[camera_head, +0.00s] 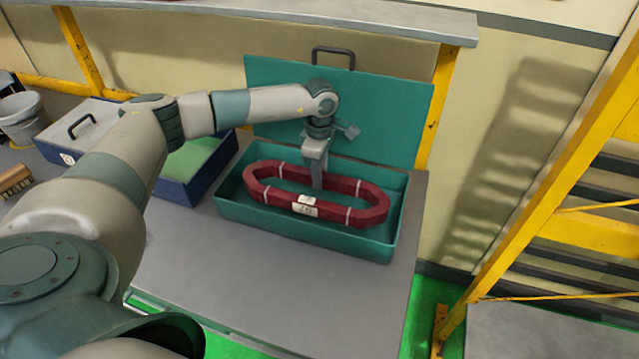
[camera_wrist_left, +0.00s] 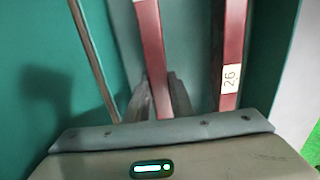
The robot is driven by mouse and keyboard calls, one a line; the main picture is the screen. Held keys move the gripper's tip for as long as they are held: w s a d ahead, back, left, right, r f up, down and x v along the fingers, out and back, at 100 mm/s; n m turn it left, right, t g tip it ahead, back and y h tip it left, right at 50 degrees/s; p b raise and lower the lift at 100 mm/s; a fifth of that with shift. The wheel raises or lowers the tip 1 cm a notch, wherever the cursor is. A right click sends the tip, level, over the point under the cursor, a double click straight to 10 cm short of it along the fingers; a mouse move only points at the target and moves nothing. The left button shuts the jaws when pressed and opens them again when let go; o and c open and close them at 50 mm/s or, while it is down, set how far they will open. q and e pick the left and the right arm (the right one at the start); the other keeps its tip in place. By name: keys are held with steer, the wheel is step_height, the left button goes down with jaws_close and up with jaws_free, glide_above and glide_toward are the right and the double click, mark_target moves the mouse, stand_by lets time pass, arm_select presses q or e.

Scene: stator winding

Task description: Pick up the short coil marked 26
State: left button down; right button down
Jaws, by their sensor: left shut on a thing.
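The short coil (camera_head: 355,214) is a dark red elongated loop with white ties and a white label. It is within the walls of an open teal case (camera_head: 240,212); I cannot tell whether it touches the floor of the case. In the left wrist view the label on the coil (camera_wrist_left: 231,60) reads 26. My left gripper (camera_head: 317,184) points down into the case and is shut on the far long side of the coil. In the left wrist view its fingers (camera_wrist_left: 160,92) straddle that red bar. My right gripper is out of view.
The teal lid (camera_head: 390,110) stands upright behind the case. A blue case with green lining (camera_head: 190,160) is to its left on the grey table (camera_head: 290,290). Yellow frames (camera_head: 545,150) stand right.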

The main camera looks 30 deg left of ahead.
arm_select(q)
step_height(320, 180, up, 16)
steer(key=b, duration=0.5)
steer(key=shift+f, duration=0.25)
